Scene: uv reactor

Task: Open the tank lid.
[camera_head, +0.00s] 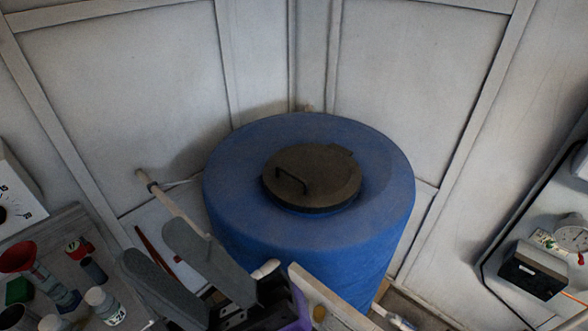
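The blue tank (310,237) stands in the corner against the pale panelled walls. Its dark brown round lid (325,178) lies flat and closed on the tank's top. A dark bar handle (291,179) stands up on the left part of the lid. My gripper (161,250) is at the lower left, in front of the tank's left side. Its two grey fingers are spread apart with nothing visible between them. It is clear of the lid and its handle.
A left bench (70,225) holds a red funnel (17,256), several bottles and a white device (15,190). A pale pipe (168,198) runs behind my gripper. At the right, a tray holds a black box (533,272) and a gauge (573,236). The space above the lid is free.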

